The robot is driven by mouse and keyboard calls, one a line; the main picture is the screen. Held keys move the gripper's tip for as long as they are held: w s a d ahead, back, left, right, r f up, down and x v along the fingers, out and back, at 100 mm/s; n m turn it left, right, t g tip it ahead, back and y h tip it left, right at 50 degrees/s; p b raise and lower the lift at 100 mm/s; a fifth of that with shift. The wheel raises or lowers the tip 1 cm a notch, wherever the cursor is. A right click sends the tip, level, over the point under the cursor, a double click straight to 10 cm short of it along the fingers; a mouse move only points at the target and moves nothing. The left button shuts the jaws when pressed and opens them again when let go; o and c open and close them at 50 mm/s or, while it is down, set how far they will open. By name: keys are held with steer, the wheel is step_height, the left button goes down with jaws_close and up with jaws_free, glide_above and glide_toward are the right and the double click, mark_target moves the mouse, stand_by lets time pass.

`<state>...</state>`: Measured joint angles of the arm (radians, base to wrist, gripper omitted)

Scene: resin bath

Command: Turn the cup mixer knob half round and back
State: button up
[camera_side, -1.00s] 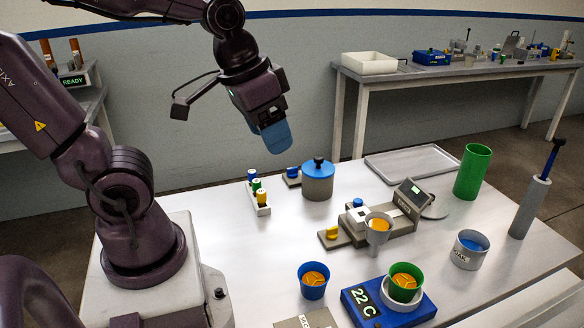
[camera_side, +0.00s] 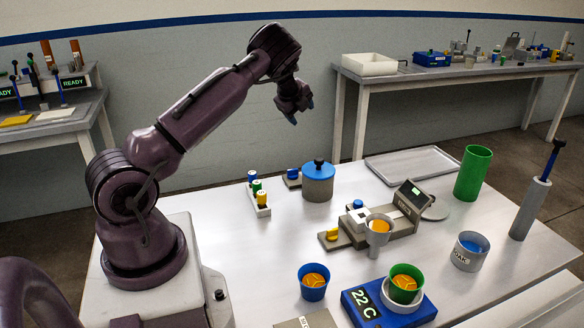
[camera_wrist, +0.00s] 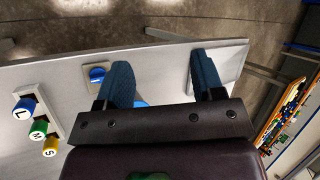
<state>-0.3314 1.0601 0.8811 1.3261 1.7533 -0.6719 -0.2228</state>
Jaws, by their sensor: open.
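My gripper (camera_side: 301,110) hangs high above the back of the table, well clear of everything on it. In the wrist view my gripper (camera_wrist: 162,72) has its two blue fingers apart with nothing held between them. A grey pot (camera_side: 318,186) with a blue lid (camera_side: 318,169) stands below. A small blue knob (camera_side: 293,173) on a grey plate is at its left, and this knob also shows in the wrist view (camera_wrist: 97,74). A grey unit (camera_side: 385,229) with a yellow knob (camera_side: 332,235) and a funnel cup (camera_side: 379,234) stands nearer. I cannot tell which is the cup mixer.
A rack (camera_side: 262,209) with three capped bottles stands left of the pot. A flat tray (camera_side: 412,165), a green cylinder (camera_side: 473,173) and a tall pump (camera_side: 530,208) are to the right. A blue cup (camera_side: 313,281) and a blue scale (camera_side: 364,306) with a green cup are in front.

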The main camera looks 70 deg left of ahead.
step_height(320, 180, down, 3)
steer(key=s+d+m+g+h, duration=0.1)
steer(key=m+g+h, duration=0.3)
steer(key=g+h, duration=0.1)
glide_above(293, 173)
steer(key=a, duration=0.1)
step_height(293, 173, down, 12)
steer(key=shift+f, duration=0.1)
